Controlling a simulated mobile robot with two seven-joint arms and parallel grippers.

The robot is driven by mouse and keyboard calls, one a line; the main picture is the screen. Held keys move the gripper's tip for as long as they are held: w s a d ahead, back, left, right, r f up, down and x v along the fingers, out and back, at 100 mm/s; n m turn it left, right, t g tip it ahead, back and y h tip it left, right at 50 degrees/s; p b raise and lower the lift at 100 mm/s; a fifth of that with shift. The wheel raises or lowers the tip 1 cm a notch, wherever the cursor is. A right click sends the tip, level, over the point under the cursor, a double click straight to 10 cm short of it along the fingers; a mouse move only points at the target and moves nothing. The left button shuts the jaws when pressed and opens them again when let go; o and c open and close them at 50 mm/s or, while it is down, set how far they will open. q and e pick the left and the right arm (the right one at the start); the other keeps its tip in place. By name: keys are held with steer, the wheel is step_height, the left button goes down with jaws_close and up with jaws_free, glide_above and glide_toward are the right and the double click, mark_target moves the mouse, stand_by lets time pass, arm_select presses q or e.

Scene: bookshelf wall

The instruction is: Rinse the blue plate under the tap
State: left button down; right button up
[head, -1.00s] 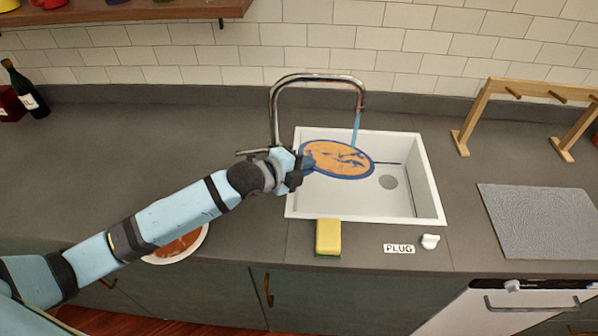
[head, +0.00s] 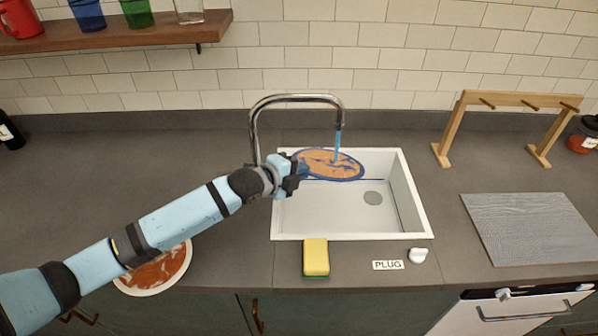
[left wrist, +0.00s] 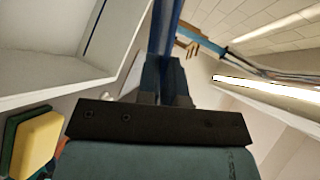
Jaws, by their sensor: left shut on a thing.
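The blue plate (head: 345,170) is held over the back left part of the white sink (head: 421,208) in the head view. Orange-brown residue covers much of its face, with blue streaks showing through. A stream of water falls from the chrome tap (head: 297,98) onto the plate. My left gripper (head: 300,170) is shut on the plate's left edge. In the left wrist view, the fingers (left wrist: 166,80) close on the plate, seen edge-on as a dark blue band (left wrist: 166,25). My right gripper is not in view.
A yellow-green sponge (head: 316,257), a PLUG label (head: 388,265) and a white knob (head: 418,255) lie along the front of the sink. A sauce-covered white dish (head: 187,265) sits below my arm. A grey mat (head: 530,228) and wooden rack (head: 522,104) stand at right.

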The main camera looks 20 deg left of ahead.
arm_select(q)
steer(key=shift+s+d+p, duration=0.1)
steer(key=shift+d+p, duration=0.2)
steer(key=shift+d, duration=0.1)
steer(key=shift+a, duration=0.2)
stand_by(0.3)
steer(key=shift+a, duration=0.25)
steer(key=shift+p, duration=0.3)
steer(key=s+a+p, duration=0.1)
steer(key=s+p, duration=0.2)
steer(key=s, duration=0.5)
steer(key=shift+a+p, duration=0.25)
steer(key=shift+p, duration=0.1)
